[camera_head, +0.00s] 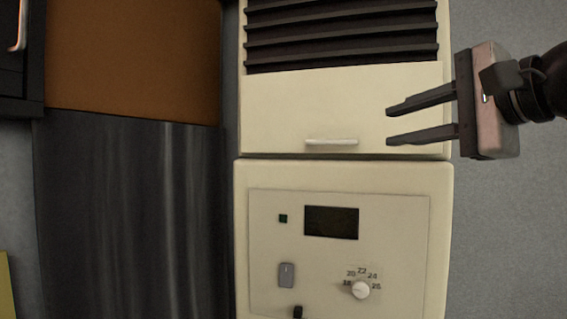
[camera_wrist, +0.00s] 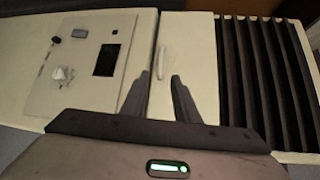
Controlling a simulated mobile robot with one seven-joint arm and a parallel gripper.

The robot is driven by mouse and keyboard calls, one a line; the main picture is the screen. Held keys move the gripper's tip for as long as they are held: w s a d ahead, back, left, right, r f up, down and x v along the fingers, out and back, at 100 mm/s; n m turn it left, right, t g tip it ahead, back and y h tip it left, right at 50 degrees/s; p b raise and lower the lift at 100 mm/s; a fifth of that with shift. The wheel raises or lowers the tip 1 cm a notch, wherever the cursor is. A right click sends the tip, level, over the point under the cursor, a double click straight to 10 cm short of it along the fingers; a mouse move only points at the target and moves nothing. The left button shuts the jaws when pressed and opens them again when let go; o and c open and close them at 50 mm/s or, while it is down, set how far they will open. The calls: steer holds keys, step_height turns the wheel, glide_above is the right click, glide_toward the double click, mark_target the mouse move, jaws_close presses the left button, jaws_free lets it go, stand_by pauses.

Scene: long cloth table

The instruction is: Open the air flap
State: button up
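The air flap (camera_head: 290,105) is a cream panel on the front of a cream unit, just below a row of dark slats. It looks flat with the unit's front. Its short light handle (camera_head: 331,141) lies level near the flap's lower edge. In the wrist view the flap (camera_wrist: 195,60) appears sideways, with the handle (camera_wrist: 161,62) ahead of the fingertips. My gripper (camera_head: 388,127) comes in from the right, with its two dark fingers apart and nothing between them. The fingertips are right of the handle and apart from it in the head view.
Dark slats (camera_head: 340,35) fill the unit's top. Below the flap is a control panel (camera_head: 400,235) with a dark screen (camera_head: 331,222), a switch (camera_head: 286,274) and a numbered dial (camera_head: 360,289). A dark metallic panel (camera_head: 130,220) stands left. A plain grey wall (camera_head: 508,230) is right.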

mark_target(331, 141)
steer(key=x, duration=1.7)
steer(key=shift+w+a+r, duration=0.1)
steer(key=shift+w+r, duration=0.05)
jaws_close()
